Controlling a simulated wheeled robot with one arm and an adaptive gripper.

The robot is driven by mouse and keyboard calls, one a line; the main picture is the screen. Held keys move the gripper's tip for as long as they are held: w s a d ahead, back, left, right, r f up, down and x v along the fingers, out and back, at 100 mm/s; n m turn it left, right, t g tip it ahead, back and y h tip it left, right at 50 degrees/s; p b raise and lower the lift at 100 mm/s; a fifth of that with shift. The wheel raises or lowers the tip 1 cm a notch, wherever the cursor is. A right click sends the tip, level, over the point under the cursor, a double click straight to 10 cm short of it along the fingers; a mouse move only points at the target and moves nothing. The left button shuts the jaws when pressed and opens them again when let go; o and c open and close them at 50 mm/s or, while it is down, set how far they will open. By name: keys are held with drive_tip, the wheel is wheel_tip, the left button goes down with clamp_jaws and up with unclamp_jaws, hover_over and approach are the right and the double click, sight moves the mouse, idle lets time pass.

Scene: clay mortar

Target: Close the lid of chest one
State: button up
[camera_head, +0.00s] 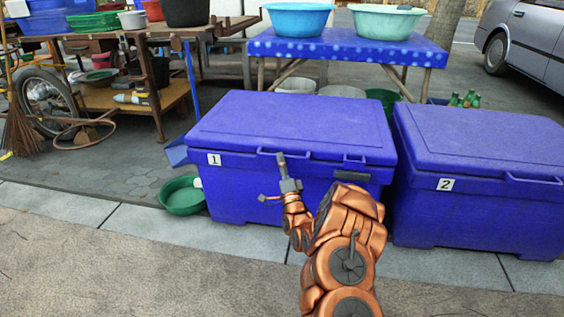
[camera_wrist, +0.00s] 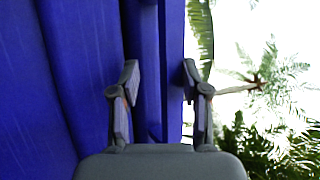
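Chest one is the blue chest (camera_head: 250,195) with a white "1" label, in the middle of the head view. Its blue lid (camera_head: 290,120) lies over the body and looks down; I cannot tell whether a small gap remains at the front rim. A handle shows along the lid's front edge. Contact cannot be told.
Blue chest two (camera_head: 480,200), labelled "2", stands close on the right with its lid down. A green basin (camera_head: 182,196) sits on the ground at the left. A blue table (camera_head: 350,48) with basins stands behind. The pavement in front is clear.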

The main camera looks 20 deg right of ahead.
drive_tip(key=shift+d+r, duration=0.1)
drive_tip(key=shift+r, duration=0.1)
drive_tip(key=v, duration=1.2)
idle(0.6)
